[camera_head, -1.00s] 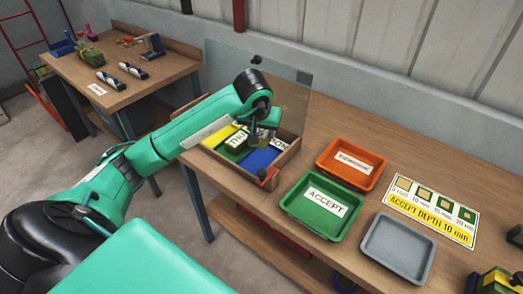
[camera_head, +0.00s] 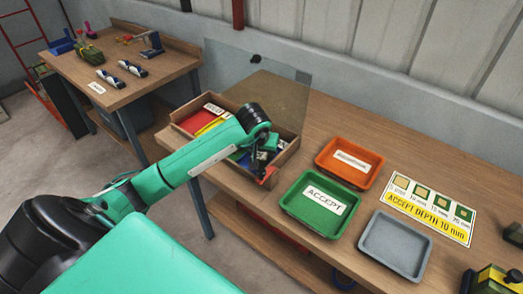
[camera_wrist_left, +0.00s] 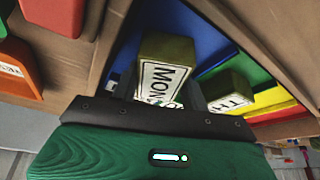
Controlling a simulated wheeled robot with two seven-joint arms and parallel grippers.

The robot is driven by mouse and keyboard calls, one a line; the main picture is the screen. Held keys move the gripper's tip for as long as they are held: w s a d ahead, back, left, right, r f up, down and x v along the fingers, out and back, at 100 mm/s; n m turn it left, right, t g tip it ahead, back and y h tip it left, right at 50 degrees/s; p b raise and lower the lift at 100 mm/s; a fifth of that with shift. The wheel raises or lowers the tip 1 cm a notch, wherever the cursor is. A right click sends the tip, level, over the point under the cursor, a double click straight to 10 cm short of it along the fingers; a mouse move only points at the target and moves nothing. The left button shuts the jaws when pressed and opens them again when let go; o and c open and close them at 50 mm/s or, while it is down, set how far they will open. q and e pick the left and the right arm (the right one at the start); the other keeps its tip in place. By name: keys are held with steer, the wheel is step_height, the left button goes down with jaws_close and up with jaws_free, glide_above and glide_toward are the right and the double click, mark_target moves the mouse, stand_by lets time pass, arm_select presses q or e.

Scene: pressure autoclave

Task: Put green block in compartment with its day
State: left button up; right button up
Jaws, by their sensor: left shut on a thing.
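The left wrist view shows an olive-green block (camera_wrist_left: 166,47) with a white label reading MON. My left gripper (camera_wrist_left: 158,88) is shut on it, one finger at each side. It is over or in the blue compartment (camera_wrist_left: 195,32) of the wooden tray (camera_head: 287,157); I cannot tell if the block touches the floor. A second olive-green block (camera_wrist_left: 230,88), its label partly showing "TH", stands beside the right finger. In the head view my left gripper (camera_head: 262,166) is at the tray's right end, and the held block is mostly hidden. My right gripper is not in view.
The tray also has red (camera_head: 199,122) and yellow (camera_head: 211,127) compartments. A clear panel (camera_head: 275,85) stands behind it. An orange bin (camera_head: 322,158), green ACCEPT bin (camera_head: 292,203) and grey bin (camera_head: 395,245) stand to its right, with a depth sign (camera_head: 440,200) beyond.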

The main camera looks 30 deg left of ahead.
arm_select(q)
steer(key=shift+f, duration=0.15)
steer(key=o, duration=0.6)
steer(key=shift+o, duration=0.5)
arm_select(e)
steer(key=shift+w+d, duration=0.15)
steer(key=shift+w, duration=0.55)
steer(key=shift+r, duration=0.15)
